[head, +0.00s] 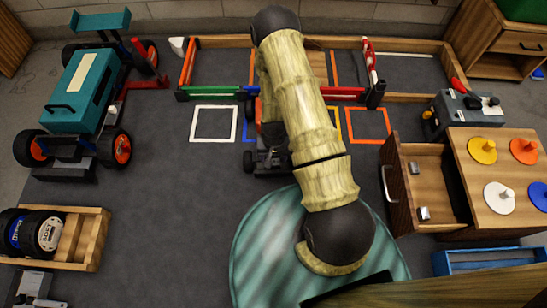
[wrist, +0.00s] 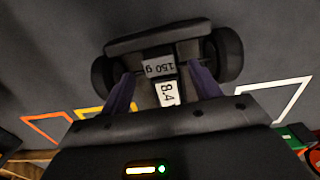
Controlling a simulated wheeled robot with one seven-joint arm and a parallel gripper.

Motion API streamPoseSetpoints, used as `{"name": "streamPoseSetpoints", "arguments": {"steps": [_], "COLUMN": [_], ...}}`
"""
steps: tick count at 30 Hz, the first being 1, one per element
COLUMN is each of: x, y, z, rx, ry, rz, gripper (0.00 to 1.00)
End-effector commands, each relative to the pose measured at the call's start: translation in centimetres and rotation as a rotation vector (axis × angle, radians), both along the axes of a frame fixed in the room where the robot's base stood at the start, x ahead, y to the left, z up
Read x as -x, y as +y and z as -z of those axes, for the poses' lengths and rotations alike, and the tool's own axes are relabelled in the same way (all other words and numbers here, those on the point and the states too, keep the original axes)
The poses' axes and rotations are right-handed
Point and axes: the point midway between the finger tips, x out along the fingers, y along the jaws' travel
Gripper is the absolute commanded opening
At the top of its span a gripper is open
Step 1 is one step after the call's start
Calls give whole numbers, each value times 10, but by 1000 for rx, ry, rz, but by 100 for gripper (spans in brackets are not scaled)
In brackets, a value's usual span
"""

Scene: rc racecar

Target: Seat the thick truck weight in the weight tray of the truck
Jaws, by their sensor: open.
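In the wrist view my gripper (wrist: 161,78) is open, with its two purple fingers apart. Between and just beyond them, a grey block marked "150 g" (wrist: 158,68) sits on the dark truck (wrist: 150,42), with a white "8.4" label (wrist: 167,94) beside it. Whether this block is the thick weight, and whether it sits fully down in the tray, I cannot tell. The tray's walls are hard to make out. In the head view the truck (head: 268,158) is mostly behind my arm, and my gripper is hidden.
An open drawer (head: 403,222) at the right holds two small metal pieces (head: 413,167). Coloured pegs stand on the cabinet top (head: 490,160). A teal vehicle (head: 85,90) and a wooden rack (head: 90,240) are at left. Floor outlines, including a white one (head: 213,122), surround the truck.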

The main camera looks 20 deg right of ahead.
Motion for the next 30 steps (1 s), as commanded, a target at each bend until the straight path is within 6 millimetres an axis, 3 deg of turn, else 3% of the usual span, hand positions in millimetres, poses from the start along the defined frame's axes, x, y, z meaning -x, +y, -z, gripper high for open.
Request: {"name": "streamPoseSetpoints", "arguments": {"steps": [1, 15, 30], "x": [0, 0, 0], "y": [0, 1, 1], "z": [-15, -86, -92], "rx": [0, 0, 0], "ry": [-1, -1, 0], "rz": [0, -2, -2], "gripper": [62, 62, 62]}}
